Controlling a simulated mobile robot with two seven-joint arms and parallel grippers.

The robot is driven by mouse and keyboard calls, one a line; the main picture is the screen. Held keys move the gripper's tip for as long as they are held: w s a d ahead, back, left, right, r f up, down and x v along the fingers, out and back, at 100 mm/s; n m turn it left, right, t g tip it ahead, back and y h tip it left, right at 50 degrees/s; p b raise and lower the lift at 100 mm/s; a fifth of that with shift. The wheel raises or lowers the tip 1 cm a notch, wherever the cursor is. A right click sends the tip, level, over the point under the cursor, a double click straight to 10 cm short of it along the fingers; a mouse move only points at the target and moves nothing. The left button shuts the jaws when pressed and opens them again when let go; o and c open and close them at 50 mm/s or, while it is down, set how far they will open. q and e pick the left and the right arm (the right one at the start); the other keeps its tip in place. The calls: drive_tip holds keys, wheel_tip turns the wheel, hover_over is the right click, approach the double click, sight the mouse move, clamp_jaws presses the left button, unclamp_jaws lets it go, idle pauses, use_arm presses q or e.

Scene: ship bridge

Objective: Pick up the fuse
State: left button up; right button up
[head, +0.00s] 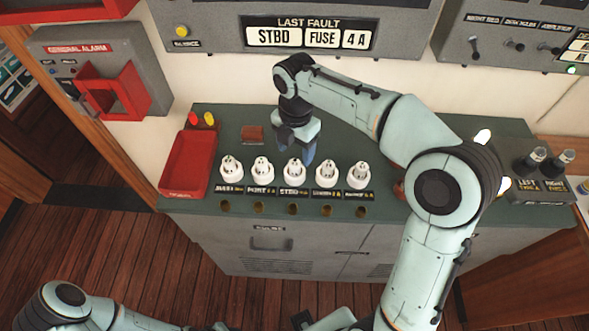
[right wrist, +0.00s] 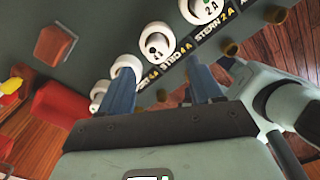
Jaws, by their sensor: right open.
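A row of several white round fuses stands on the green console top, each behind a name label. The middle one, labelled STBD (head: 294,173), is the fuse named on the fault sign. My right gripper (head: 297,156) is open and empty, pointing down just behind this fuse. In the right wrist view the open fingers (right wrist: 163,88) point toward the row.
The fault sign (head: 309,37) reads STBD FUSE 4 A. A red tray (head: 188,165) is at the console's left, near a small brown-red block (head: 252,133). A box with two dark-topped knobs (head: 545,158) stands at the right. My right arm hides part of the console's right side.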

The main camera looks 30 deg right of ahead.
sight(295, 162)
drive_tip(key=shift+w+f, duration=0.1)
drive_tip(key=shift+f, duration=0.65)
drive_tip(key=f, duration=0.5)
drive_tip(key=shift+w+d+b, duration=0.15)
drive_tip(key=shift+d+b, duration=0.05)
drive_tip(key=shift+b, duration=0.1)
drive_tip(key=c, duration=1.1)
